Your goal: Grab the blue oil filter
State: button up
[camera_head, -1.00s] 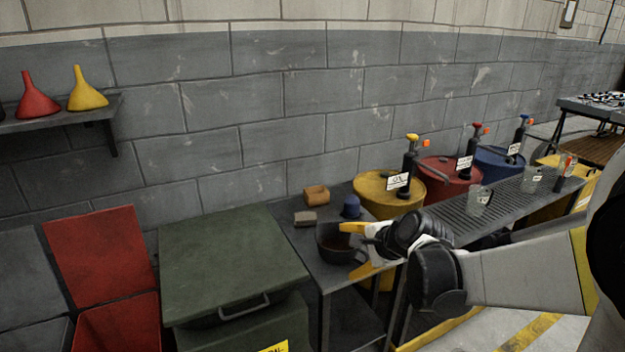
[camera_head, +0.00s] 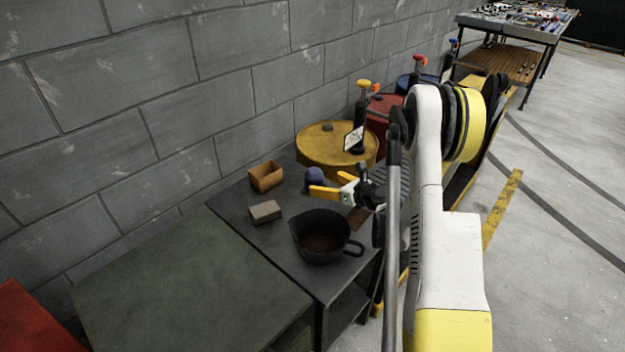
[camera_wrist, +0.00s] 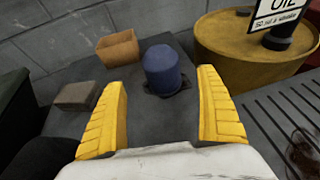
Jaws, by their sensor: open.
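The blue oil filter (camera_head: 315,179) stands upright on the dark metal table (camera_head: 240,205), near the wall side. In the wrist view the blue oil filter (camera_wrist: 163,69) is ahead of my gripper and lies, in the picture, between the two yellow fingers. My gripper (camera_head: 328,186) reaches in from the right in the head view, and its yellow fingers overlap the filter's lower right there. My gripper (camera_wrist: 163,108) is open and empty in the wrist view. The filter's base sits on a small dark patch or piece on the table.
A tan open box (camera_head: 266,176), a grey-brown block (camera_head: 265,211) and a dark pot with a handle (camera_head: 322,240) share the table. A yellow drum (camera_head: 338,145) with a pump stands close behind. A green lidded bin (camera_head: 190,285) is in front left. The wall (camera_head: 150,110) bounds the back.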

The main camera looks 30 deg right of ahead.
aim_at(314, 178)
jog(key=b+x, duration=0.3)
jog(key=x, duration=0.4)
jog(key=shift+w+d+f, duration=0.1)
jog(key=shift+w+f, duration=0.15)
jog(key=shift+w, duration=0.25)
jog(key=shift+r, duration=0.1)
jog(key=c, duration=1.5)
jog(key=shift+r, duration=0.1)
